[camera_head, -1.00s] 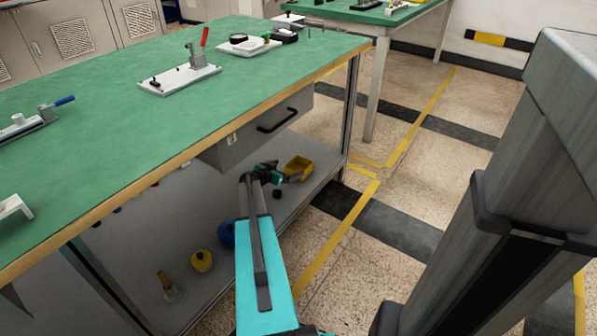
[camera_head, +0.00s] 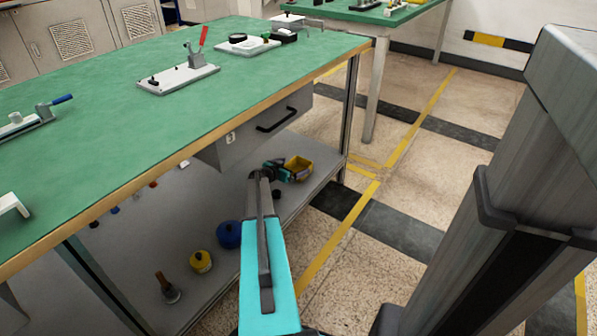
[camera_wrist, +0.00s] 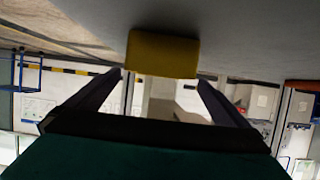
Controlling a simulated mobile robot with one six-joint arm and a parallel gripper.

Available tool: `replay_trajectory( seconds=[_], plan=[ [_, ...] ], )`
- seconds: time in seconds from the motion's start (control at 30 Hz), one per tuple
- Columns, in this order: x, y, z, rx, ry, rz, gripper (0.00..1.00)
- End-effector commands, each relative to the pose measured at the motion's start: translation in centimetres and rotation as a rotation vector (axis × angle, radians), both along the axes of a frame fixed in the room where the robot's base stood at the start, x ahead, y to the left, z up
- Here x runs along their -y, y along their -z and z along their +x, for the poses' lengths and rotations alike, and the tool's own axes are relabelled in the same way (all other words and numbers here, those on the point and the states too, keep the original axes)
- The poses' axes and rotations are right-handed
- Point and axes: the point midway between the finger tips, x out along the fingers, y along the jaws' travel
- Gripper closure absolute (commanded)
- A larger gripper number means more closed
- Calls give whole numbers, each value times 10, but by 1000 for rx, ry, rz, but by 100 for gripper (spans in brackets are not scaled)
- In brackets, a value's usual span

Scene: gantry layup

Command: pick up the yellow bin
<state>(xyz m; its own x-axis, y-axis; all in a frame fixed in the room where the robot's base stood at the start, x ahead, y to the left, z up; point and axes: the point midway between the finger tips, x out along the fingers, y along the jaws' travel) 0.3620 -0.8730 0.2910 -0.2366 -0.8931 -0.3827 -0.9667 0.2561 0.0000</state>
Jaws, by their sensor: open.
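The yellow bin (camera_head: 298,166) sits on the grey lower shelf of the green-topped bench, near its right end. It also shows in the wrist view (camera_wrist: 162,53), upside down, ahead of and between my finger tips. My gripper (camera_head: 284,172) reaches under the bench top and is right beside the bin in the head view, partly hidden by my arm. In the wrist view my gripper (camera_wrist: 160,82) is open, one dark finger on each side of the bin. I cannot tell whether the fingers touch it.
The green bench top (camera_head: 130,120) and a grey drawer (camera_head: 260,128) lie above the shelf (camera_head: 205,215). A bench leg (camera_head: 349,105) stands close to the bin's right. A blue round object (camera_head: 229,234) and a yellow one (camera_head: 201,261) stand on the shelf nearer the front.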

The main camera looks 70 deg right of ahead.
Motion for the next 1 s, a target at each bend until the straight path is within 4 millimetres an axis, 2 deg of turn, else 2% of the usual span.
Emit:
replay_trajectory(
  seconds=[0.4,1.0],
  plan=[
    [38,17,-12,1,0,0,0],
    [41,18,-13,0,-1,0,0]
  ],
)
